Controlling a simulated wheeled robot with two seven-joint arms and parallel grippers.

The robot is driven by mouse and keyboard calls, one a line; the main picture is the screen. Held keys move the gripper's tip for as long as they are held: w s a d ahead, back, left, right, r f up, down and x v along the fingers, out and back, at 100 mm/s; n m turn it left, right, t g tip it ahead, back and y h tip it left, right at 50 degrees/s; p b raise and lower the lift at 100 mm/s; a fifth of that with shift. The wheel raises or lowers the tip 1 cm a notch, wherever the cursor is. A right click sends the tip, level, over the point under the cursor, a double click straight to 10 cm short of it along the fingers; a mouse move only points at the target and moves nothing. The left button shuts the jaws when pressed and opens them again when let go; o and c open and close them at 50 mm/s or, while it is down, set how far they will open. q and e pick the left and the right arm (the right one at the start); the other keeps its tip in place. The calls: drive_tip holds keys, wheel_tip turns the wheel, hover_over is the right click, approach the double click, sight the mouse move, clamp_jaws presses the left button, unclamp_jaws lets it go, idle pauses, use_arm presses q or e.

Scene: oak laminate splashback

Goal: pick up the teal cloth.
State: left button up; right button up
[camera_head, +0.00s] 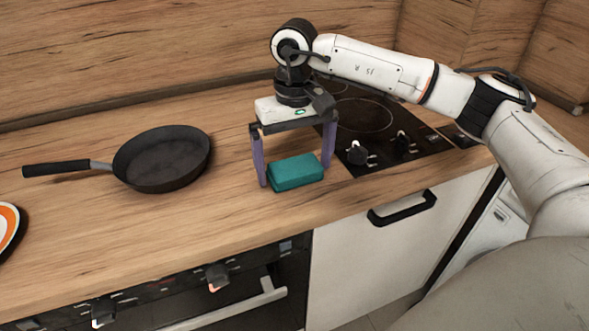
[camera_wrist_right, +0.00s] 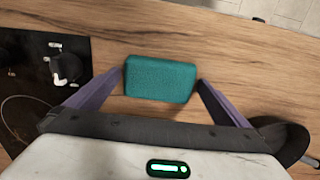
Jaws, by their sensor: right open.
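The teal cloth (camera_head: 296,173) is a thick folded block lying on the wooden countertop, left of the cooktop. In the right wrist view the cloth (camera_wrist_right: 160,79) lies ahead of the fingers, near the middle. My right gripper (camera_head: 295,174) is above the counter with its purple fingers pointing down, one on each side of the cloth. It is open and holds nothing. My left gripper is not in view.
A black frying pan (camera_head: 163,158) stands on the counter left of the gripper, its handle pointing left. A black cooktop (camera_head: 385,125) with knobs lies to the right. The wooden splashback (camera_head: 190,45) rises behind.

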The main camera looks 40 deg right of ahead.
sight(295, 165)
drive_tip(key=c, duration=0.9)
drive_tip(key=shift+c, duration=0.2)
wheel_tip(295, 165, up, 10)
